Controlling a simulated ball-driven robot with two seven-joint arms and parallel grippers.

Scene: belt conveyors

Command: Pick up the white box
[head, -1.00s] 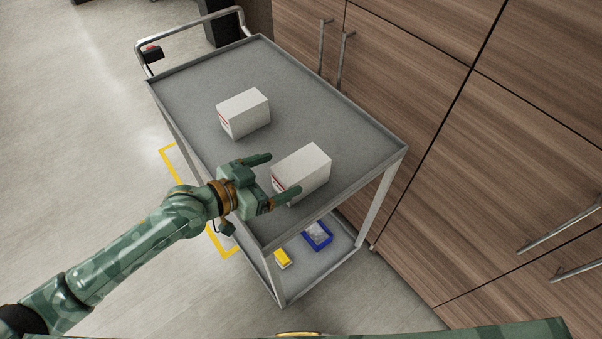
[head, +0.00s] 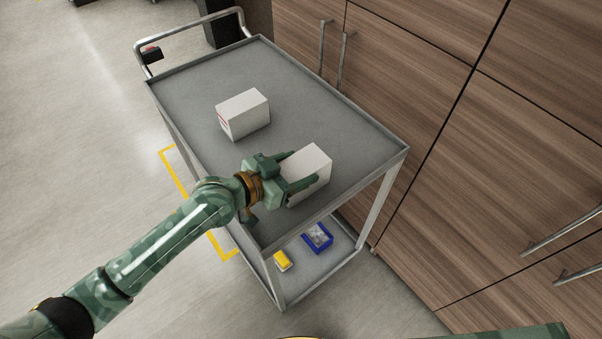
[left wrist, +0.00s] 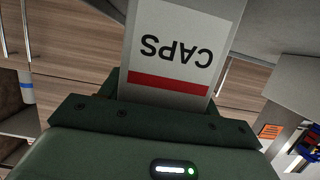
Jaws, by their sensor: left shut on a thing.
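A white box (head: 313,168) stands on the grey top of the cart near its front right corner. My left gripper (head: 291,170) is shut on this box, with a finger along each of two opposite sides. In the left wrist view the box (left wrist: 180,45) fills the space between the fingers and shows upside-down "CAPS" lettering over a red stripe. A second white box (head: 243,113) stands apart, farther back on the cart top. My right gripper is not in view.
The cart (head: 190,88) has a raised rim and a push handle (head: 192,22). Its lower shelf holds a blue bin (head: 317,237) and a yellow item (head: 283,260). Wooden cabinets (head: 450,120) stand close along the right. Floor is open at left.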

